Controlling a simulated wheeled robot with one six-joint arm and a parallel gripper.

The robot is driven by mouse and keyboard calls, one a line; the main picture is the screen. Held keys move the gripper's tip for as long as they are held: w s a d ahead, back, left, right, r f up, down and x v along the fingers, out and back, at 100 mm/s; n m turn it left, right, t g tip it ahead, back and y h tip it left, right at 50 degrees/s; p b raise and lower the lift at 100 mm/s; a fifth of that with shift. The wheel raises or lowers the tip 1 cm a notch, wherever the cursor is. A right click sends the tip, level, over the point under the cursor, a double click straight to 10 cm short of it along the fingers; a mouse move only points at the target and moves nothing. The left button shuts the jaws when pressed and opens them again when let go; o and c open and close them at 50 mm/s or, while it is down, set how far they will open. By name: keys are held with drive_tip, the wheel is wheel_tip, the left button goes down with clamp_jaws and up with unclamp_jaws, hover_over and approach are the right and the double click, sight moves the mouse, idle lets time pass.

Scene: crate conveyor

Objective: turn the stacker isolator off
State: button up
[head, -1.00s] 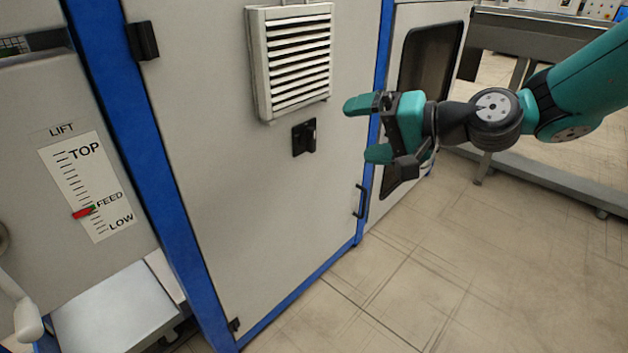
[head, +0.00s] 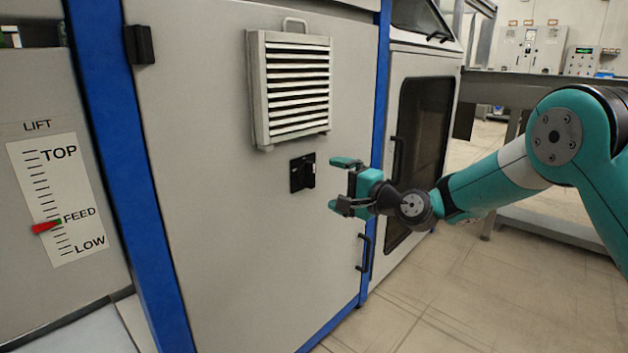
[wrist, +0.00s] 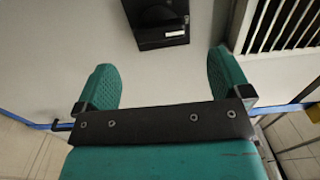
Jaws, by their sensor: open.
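The isolator (head: 302,173) is a small black rotary switch on the grey cabinet door, just below the louvred vent. In the wrist view the isolator (wrist: 161,24) is at the top, ahead of my fingers, with a pale label strip on its plate; its upper part is cut off. My gripper (head: 338,184) is open and empty, just right of the isolator and apart from it. In the wrist view my gripper (wrist: 163,85) shows two teal fingers spread wide with nothing between them.
The louvred vent (head: 291,88) stands out from the door above the isolator. A black door handle (head: 364,252) is below right. A lift scale (head: 56,198) with a red pointer near FEED is at left. The floor (head: 440,295) at lower right is clear.

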sight(314, 176)
drive_tip(key=b+x, duration=0.1)
drive_tip(key=x, duration=0.6)
drive_tip(key=shift+w+a, duration=0.15)
drive_tip(key=shift+a, duration=0.05)
drive_tip(key=c, duration=0.9)
